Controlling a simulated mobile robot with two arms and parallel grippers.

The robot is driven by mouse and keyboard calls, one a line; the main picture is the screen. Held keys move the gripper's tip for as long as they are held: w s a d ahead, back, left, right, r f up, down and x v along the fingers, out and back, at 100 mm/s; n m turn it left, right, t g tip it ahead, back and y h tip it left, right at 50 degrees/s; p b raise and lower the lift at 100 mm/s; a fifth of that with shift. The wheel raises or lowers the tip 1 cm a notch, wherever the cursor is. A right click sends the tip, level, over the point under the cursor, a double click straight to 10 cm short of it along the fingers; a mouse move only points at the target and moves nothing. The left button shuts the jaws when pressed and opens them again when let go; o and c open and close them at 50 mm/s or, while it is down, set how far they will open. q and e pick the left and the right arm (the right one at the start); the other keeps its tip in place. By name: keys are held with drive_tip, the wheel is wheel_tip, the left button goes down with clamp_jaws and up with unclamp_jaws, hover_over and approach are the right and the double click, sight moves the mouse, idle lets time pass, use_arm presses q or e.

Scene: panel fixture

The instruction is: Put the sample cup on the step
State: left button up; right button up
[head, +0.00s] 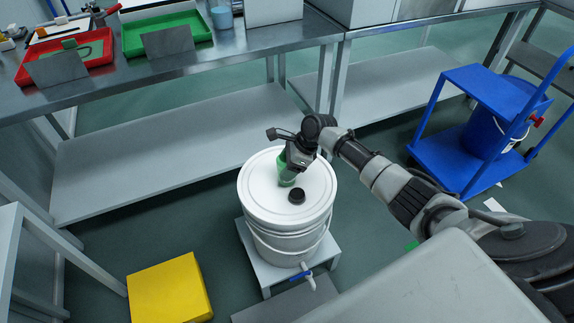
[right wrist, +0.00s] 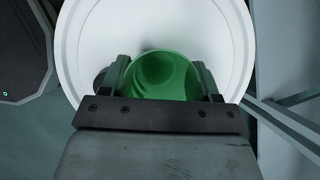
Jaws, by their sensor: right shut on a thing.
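The green sample cup (head: 287,183) is at the white lid of a bucket (head: 262,208). My right gripper (head: 290,170) is shut on it from above. In the right wrist view the cup (right wrist: 165,72) sits between the two fingers, its round mouth facing the camera, with the white lid behind it. I cannot tell whether its base touches the lid. A yellow block (head: 168,290), which may be the step, is on the floor at the lower left. The bucket stands on a low grey stand (head: 275,272). My left gripper is not in view.
A black knob (head: 296,196) is on the lid close beside the cup. A blue-handled tap (head: 306,276) sticks out low on the bucket. A steel bench (head: 215,65) with red and green trays runs along the back. A blue cart (head: 455,150) stands right. Floor between bucket and yellow block is clear.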

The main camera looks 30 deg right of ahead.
drive_tip(key=o, duration=0.9)
drive_tip(key=shift+f, duration=0.15)
